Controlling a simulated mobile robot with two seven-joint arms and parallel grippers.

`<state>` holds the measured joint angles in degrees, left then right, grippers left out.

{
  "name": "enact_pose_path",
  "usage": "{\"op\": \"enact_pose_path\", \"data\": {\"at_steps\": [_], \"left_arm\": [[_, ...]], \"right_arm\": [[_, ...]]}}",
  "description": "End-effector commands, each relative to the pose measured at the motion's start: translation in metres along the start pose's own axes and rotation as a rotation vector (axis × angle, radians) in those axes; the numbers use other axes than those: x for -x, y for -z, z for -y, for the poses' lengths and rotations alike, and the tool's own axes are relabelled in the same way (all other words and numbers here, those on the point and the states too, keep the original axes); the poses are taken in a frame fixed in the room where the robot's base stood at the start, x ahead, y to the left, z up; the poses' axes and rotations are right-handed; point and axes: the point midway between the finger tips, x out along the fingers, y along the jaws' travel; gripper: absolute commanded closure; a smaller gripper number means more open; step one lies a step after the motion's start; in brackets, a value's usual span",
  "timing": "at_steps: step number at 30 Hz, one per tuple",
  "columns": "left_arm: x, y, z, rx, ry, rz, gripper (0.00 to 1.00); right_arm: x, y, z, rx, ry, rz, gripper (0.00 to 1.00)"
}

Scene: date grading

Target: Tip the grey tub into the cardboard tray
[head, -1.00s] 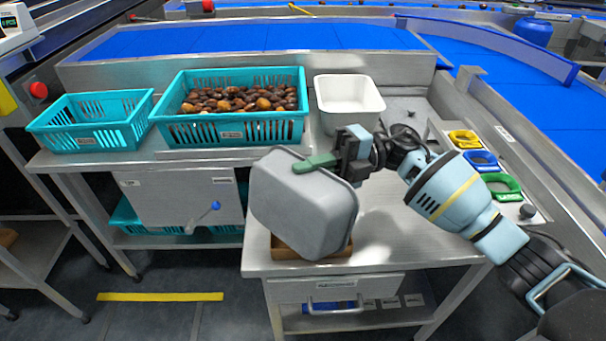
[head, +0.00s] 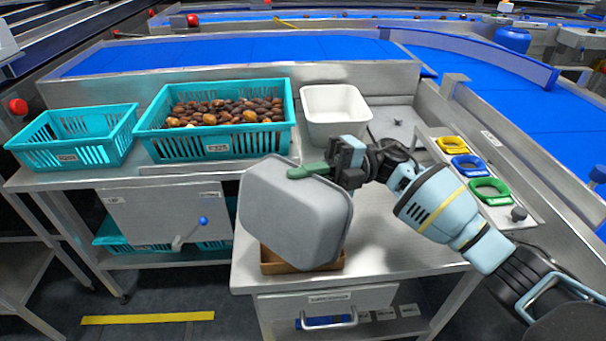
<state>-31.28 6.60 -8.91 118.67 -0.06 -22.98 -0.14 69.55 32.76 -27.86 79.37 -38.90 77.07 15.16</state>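The grey tub (head: 290,215) is tilted steeply on its side above the cardboard tray (head: 268,262), with its underside toward me. Its opening and any contents are hidden. The brown cardboard tray sits on the steel table near the front edge, mostly covered by the tub; only its lower rim and front show. My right gripper (head: 325,168) is shut on the tub's green handle at the tub's upper edge. My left gripper is not in view.
A teal crate of dates (head: 215,149), an empty-looking teal crate (head: 70,158) and a white tub (head: 335,117) stand behind on the bench. Yellow, blue and green rings (head: 490,190) lie at the right. The steel table (head: 395,240) is clear right of the tray.

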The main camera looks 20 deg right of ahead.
Motion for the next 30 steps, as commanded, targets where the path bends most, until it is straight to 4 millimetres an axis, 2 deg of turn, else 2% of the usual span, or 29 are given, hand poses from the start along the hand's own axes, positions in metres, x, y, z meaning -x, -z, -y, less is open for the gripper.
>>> {"op": "enact_pose_path", "data": {"at_steps": [17, 30], "left_arm": [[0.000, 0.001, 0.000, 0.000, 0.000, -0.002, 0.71], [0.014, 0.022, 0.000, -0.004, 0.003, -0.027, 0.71]], "right_arm": [[0.000, 0.000, -0.002, 0.001, 0.000, 0.000, 1.00], [-0.007, 0.003, -0.037, 0.003, 0.000, -0.001, 1.00]]}}
